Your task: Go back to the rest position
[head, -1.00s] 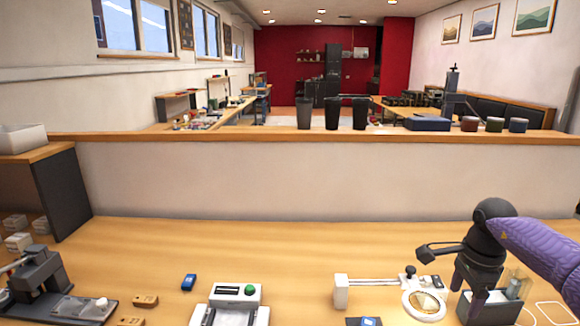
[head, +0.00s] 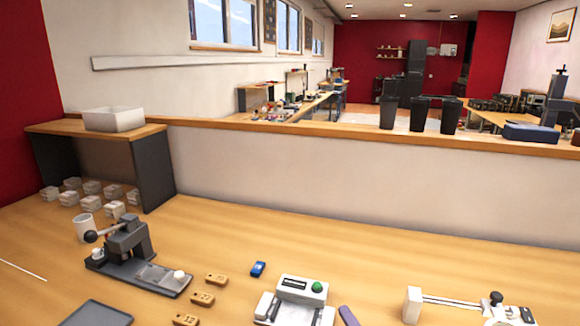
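Neither of my grippers shows in the head view, and I cannot tell whether they are open or shut. A small purple piece (head: 348,316) pokes up at the bottom edge, in the colour of my arm; what it belongs to is cut off. On the wooden workbench (head: 390,262) stand a grey press with a black knob (head: 130,250) at the left and a white device with a green button (head: 300,292) at the bottom middle. A white stand with a rail (head: 412,304) is at the lower right.
A white mug (head: 84,228) and several small white boxes (head: 90,202) stand at the left. The white bin (head: 114,119) tops a shelf. The bench behind the devices is clear.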

